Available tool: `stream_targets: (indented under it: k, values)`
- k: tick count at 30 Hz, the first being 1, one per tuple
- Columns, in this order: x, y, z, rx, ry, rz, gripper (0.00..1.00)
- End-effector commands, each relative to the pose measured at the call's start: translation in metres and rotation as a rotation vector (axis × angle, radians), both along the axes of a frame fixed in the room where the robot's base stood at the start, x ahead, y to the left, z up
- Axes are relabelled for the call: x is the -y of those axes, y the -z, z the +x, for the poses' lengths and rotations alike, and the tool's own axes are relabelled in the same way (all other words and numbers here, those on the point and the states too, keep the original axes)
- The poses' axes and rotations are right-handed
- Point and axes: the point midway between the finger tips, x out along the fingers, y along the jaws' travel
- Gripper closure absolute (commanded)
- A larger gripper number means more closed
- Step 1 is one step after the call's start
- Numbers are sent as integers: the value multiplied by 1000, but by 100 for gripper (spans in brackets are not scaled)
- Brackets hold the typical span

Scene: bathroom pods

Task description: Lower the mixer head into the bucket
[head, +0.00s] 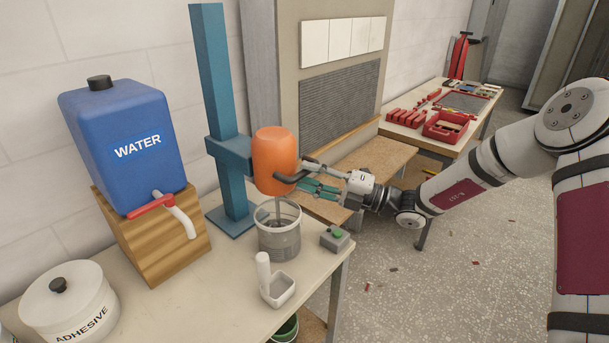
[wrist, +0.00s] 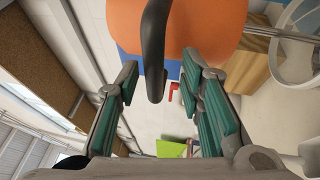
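The orange mixer head (head: 275,158) is mounted on a teal upright stand (head: 222,100). Its thin shaft (head: 278,208) points down into the mouth of the clear grey bucket (head: 279,240); how deep the shaft's end sits is hard to tell. A dark curved handle (head: 287,178) sticks out from the head towards my gripper (head: 309,178). In the wrist view, the handle (wrist: 154,60) hangs from the orange housing (wrist: 195,22) between the two green-padded fingers of my gripper (wrist: 163,92). The fingers are apart, with a gap on both sides of the handle.
A blue water tank (head: 120,150) on a wooden block, a white adhesive tub (head: 68,308), a white scoop (head: 275,285) and a green-button box (head: 337,238) share the bench (head: 190,300). A wooden bench (head: 365,160) and a tool table (head: 415,132) stand behind my arm.

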Motion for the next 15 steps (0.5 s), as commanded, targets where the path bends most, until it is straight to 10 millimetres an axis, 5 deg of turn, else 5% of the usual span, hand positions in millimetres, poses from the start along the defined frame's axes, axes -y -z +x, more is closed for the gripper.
stream_targets:
  k: [15]
  values:
    - [89, 17, -24, -3, 2, -3, 65]
